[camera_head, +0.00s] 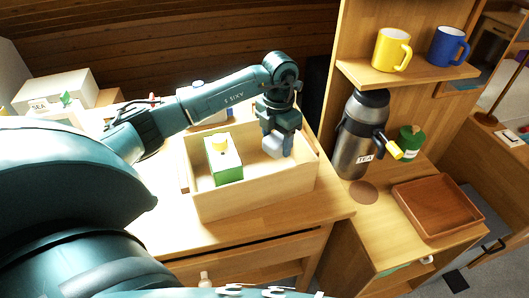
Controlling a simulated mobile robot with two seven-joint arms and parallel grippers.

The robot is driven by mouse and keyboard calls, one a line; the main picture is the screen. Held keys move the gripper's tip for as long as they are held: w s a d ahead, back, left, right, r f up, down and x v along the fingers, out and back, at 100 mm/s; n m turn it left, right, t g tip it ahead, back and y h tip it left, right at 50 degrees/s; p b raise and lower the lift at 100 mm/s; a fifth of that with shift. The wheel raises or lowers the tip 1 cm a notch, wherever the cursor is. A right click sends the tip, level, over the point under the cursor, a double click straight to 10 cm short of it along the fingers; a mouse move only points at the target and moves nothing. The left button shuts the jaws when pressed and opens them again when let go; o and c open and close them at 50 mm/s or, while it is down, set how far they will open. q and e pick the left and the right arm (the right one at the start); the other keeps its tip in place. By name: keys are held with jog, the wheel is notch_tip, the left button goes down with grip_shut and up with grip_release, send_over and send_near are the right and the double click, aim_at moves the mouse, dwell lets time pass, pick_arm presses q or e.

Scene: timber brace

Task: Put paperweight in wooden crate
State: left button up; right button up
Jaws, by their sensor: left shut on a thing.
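The wooden crate (255,200) stands on the desk top in the middle of the head view, open at the top. My left gripper (279,147) points down inside the crate's outline, toward its right back part. It is shut on a small pale grey block, which looks like the paperweight (272,146). The fingers partly cover it, and I cannot tell whether it touches the crate's floor. A green and white carton with a yellow cap (224,163) stands in the left part of the crate. My right gripper is not in view.
A steel tea flask (358,137) stands on the cabinet right of the crate, with a green canister (408,143) and an empty brown tray (440,207). Yellow (390,50) and blue (449,46) mugs sit on the shelf above. White boxes (55,92) are at left.

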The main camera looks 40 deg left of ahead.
pick_arm(q)
notch_tip(320, 180, down, 3)
jog(key=shift+f, duration=0.1)
notch_tip(320, 180, down, 3)
jog(key=shift+d+f, duration=0.1)
jog(key=shift+f, duration=0.2)
jog(key=shift+f, duration=0.2)
jog(key=o, duration=0.9)
jog(key=shift+c, duration=0.2)
jog(key=o, duration=0.4)
jog(key=shift+c, duration=0.2)
